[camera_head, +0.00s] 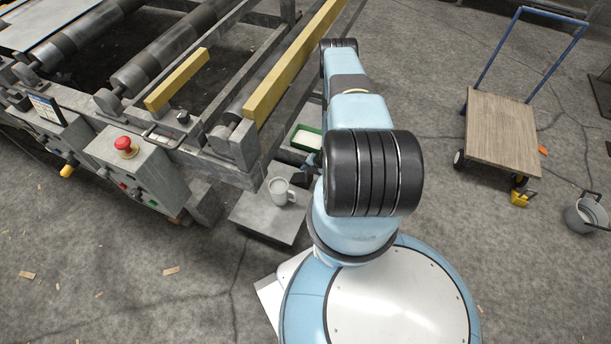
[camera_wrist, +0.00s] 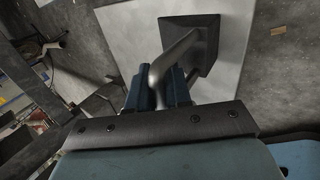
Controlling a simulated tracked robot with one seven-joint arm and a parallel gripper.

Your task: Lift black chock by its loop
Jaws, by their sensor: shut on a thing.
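The black chock (camera_wrist: 205,62) shows in the wrist view as a dark block with a grey metal loop (camera_wrist: 172,56) rising from it. My gripper (camera_wrist: 160,88) has its two blue fingers shut on the loop, one on each side of the bar. The chock lies beyond the fingertips, in front of a pale flat surface (camera_wrist: 245,40). I cannot tell whether the chock touches that surface.
A green tray (camera_head: 306,139) is close to my arm. At right are a wooden-deck cart (camera_head: 503,128), a yellow chock (camera_head: 520,199) and a bucket (camera_head: 586,215). The front floor is mostly clear.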

